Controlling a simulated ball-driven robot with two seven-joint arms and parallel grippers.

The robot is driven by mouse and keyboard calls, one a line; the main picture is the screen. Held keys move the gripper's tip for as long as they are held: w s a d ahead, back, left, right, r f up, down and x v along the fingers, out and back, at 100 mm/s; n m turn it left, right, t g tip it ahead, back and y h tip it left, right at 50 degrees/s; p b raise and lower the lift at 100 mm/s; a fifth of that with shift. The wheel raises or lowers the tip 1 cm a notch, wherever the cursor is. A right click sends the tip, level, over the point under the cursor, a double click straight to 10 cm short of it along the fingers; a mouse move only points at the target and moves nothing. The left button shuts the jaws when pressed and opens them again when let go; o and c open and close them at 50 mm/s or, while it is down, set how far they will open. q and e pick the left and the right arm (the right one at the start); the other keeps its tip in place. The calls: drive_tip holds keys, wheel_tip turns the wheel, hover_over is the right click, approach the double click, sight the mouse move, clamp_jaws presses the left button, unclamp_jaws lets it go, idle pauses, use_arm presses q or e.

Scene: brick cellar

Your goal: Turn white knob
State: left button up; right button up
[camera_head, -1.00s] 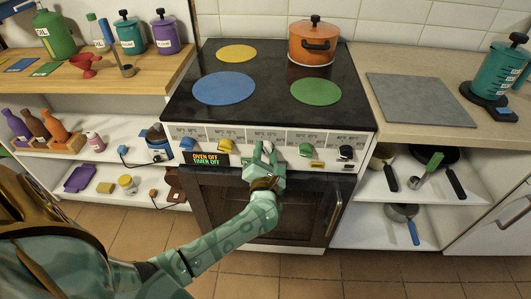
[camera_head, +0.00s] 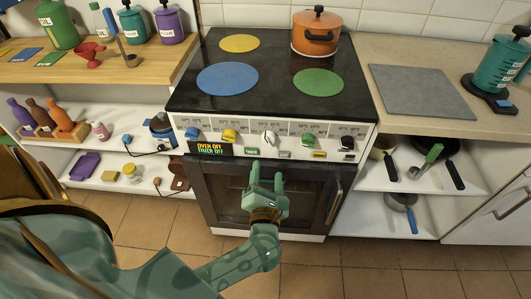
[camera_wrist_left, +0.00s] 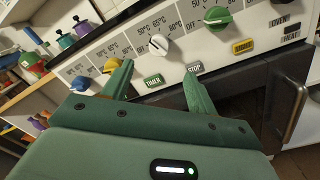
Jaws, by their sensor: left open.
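The white knob (camera_head: 269,138) sits in the middle of the stove's front panel, between the yellow knob (camera_head: 229,136) and the green knob (camera_head: 308,139). In the left wrist view the white knob (camera_wrist_left: 158,45) is tilted, beyond and between my fingertips. My left gripper (camera_head: 267,170) is open and empty in front of the oven door, a little below the panel and apart from the knob. It also shows in the left wrist view (camera_wrist_left: 157,76) with its fingers spread. My right gripper is not in view.
A blue knob (camera_head: 191,134) and a black knob (camera_head: 346,143) flank the row. The display (camera_head: 210,148) reads oven off, timer off. Below the knobs are a green timer button (camera_head: 252,151) and a grey stop button (camera_head: 285,154). An orange pot (camera_head: 316,34) stands on the hob.

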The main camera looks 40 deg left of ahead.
use_arm(q)
drive_tip(key=v, duration=0.5)
idle(0.4)
